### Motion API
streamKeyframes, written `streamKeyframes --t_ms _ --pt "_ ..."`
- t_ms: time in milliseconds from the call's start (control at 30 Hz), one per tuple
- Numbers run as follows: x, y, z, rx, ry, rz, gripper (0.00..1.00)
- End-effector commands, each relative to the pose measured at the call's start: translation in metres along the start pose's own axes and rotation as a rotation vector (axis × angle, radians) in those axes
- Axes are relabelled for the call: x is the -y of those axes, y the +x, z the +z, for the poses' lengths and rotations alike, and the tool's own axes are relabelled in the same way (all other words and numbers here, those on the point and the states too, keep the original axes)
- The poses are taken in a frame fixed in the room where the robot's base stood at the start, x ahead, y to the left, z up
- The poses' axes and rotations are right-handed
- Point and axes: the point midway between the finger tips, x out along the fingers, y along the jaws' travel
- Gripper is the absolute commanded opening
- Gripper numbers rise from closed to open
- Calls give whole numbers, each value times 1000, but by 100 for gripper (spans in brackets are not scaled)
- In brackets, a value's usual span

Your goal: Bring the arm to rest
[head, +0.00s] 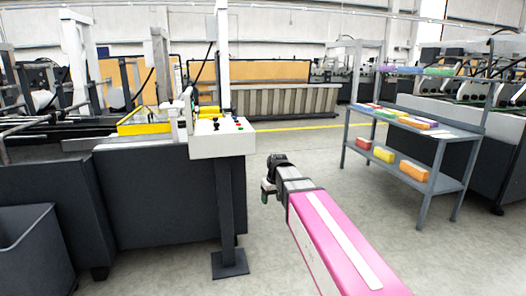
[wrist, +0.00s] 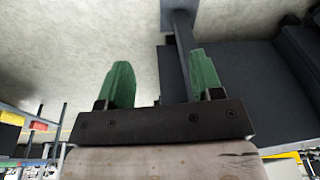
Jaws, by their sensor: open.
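My pink arm reaches forward from the lower right in the head view, and my gripper (head: 268,188) is at its far end, over the open floor just right of the control pedestal. In the wrist view my gripper (wrist: 160,88) shows two green fingers spread apart with nothing between them. Behind the fingers are bare floor and the dark post of the pedestal. The fingers are small and partly hidden in the head view.
A control box (head: 222,138) with buttons stands on a dark post at the machine's corner, close left of my gripper. A grey bin (head: 30,245) is at lower left. A shelf rack (head: 410,168) with coloured boxes stands right. Floor between is clear.

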Motion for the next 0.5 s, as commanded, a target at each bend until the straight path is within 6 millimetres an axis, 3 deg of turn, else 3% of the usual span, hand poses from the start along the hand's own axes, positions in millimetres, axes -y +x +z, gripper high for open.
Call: streamKeyframes --t_ms 33,200,500 --pt "-10 16 25 15 36 6 60" --pt "-39 58 87 54 145 30 60" --pt "-72 113 195 118 323 68 60"
